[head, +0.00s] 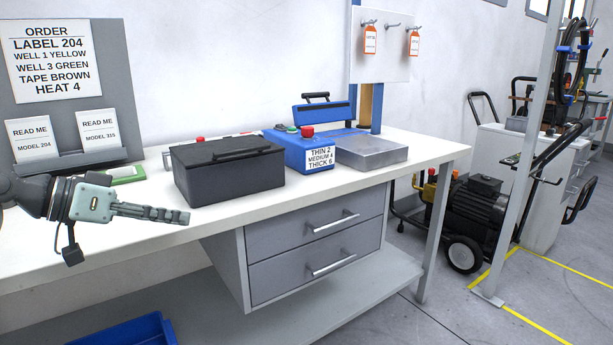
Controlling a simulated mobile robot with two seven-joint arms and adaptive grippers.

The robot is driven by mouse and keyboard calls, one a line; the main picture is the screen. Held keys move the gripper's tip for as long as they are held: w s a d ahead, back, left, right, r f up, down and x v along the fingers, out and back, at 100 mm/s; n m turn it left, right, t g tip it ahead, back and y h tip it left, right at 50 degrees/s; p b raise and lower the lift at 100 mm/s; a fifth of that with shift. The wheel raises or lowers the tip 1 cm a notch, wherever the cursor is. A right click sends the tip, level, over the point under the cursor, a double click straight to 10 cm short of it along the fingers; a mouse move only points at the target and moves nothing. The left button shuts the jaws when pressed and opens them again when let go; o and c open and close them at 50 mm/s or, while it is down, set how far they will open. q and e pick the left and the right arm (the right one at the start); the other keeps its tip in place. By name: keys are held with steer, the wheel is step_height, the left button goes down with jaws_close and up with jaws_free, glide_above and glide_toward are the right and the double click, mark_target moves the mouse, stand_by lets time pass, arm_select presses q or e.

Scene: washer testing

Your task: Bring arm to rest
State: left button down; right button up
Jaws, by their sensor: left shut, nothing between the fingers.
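My left arm comes in from the left edge in the head view, in front of the workbench. Its left gripper (172,215) is shut and empty, with the fingers pointing right. It shows in front of the white bench top (400,152), to the left of and nearer than a black lidded box (228,172). Whether it touches the bench top cannot be told, but it appears above it. My right gripper and right arm are not in view.
An order board (60,60) with cards stands behind my arm. Grey drawers (315,245) and a blue bin (125,331) are below.

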arm_select(q)
steer(key=s+d+f+n+y, duration=0.1)
steer(key=s+d+f+y, duration=0.3)
steer(key=f, duration=0.8)
steer(key=s+a+f+n+y, duration=0.1)
steer(key=s+f, duration=0.4)
steer(key=f, duration=0.6)
steer(key=s+a+f+n+g+y, duration=0.1)
steer(key=s+a+f+y, duration=0.2)
steer(key=s, duration=0.5)
steer(key=s+a+f+n+g+y, duration=0.15)
steer(key=s+f+y, duration=0.3)
steer(key=s, duration=0.45)
step_height(320, 180, down, 11)
steer(key=s+a+g+p, duration=0.1)
steer(key=a+g+p, duration=0.1)
steer(key=p, duration=0.3)
steer(key=shift+s+a+h+p, duration=0.3)
steer(key=shift+s+a+h, duration=0.05)
steer(key=shift+s, duration=0.05)
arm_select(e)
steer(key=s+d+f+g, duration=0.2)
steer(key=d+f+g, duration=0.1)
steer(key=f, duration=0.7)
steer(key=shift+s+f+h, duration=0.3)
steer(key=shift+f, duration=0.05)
arm_select(q)
steer(key=shift+f, duration=0.1)
